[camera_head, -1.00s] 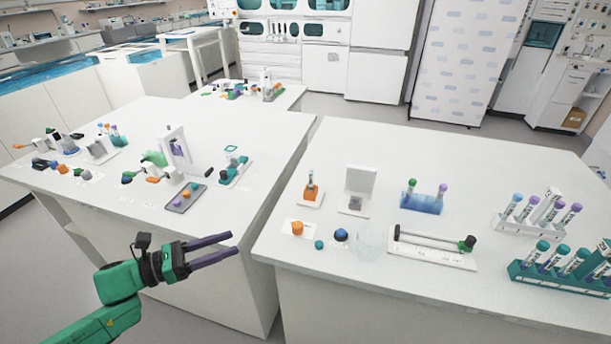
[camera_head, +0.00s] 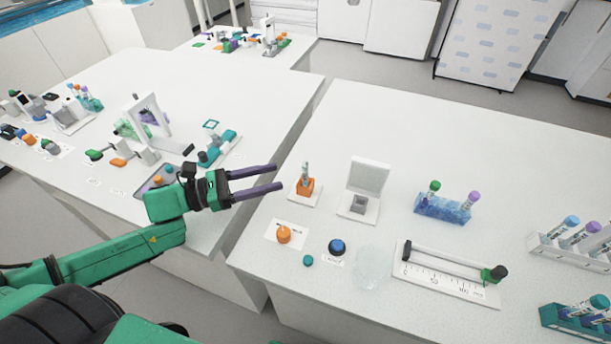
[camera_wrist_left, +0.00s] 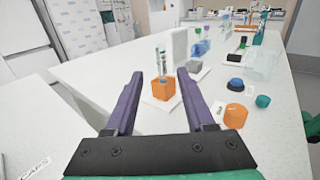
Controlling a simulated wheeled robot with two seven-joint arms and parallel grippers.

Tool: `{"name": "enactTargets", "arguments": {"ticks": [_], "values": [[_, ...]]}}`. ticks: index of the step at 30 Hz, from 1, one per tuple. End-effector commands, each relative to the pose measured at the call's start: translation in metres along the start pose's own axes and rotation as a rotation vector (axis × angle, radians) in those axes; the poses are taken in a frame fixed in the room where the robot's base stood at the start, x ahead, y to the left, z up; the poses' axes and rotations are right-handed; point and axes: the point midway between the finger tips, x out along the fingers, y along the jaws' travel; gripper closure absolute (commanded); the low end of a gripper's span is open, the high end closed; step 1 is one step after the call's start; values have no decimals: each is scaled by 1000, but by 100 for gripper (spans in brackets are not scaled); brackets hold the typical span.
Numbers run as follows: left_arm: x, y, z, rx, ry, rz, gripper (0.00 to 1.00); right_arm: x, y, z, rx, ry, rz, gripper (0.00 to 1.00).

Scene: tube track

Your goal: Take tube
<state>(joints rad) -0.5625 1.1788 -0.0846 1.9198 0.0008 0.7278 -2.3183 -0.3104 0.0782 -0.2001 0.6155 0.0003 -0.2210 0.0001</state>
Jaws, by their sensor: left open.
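A clear tube (camera_head: 305,171) stands upright in a small orange holder (camera_head: 305,187) on a white base, near the left edge of the right table. In the left wrist view the tube (camera_wrist_left: 162,64) and orange holder (camera_wrist_left: 164,87) appear ahead, between the finger lines. My left gripper (camera_head: 279,178) is open and empty, its purple fingers pointing right toward the holder, a short gap from it. The fingers also show in the left wrist view (camera_wrist_left: 163,80). My right gripper is not in view. Other tubes stand in a blue rack (camera_head: 443,208) and a white rack (camera_head: 575,247).
Right of the holder stands a white stand (camera_head: 364,188). In front are an orange knob (camera_head: 284,235), a blue cap (camera_head: 337,247), a clear beaker (camera_head: 370,268) and a ruler slide (camera_head: 447,273). A teal rack (camera_head: 580,320) is at the right. The right table's back is clear.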

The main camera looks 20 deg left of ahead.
Motion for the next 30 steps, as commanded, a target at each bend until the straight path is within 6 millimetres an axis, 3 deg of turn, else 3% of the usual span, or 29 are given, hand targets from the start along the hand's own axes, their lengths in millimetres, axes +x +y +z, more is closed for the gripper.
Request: {"name": "enactTargets", "arguments": {"ticks": [6, 11, 18, 27, 30], "values": [[30, 0, -1, 3, 0, 1, 46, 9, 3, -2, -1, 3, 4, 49], [43, -2, 2, 1, -1, 1, 46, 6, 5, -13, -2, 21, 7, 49], [78, -6, 4, 2, -2, 2, 46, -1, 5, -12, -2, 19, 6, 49], [84, -6, 1, 0, 2, 1, 46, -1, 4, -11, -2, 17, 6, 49], [84, -6, 1, 0, 2, 1, 84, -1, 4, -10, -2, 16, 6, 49]]}}
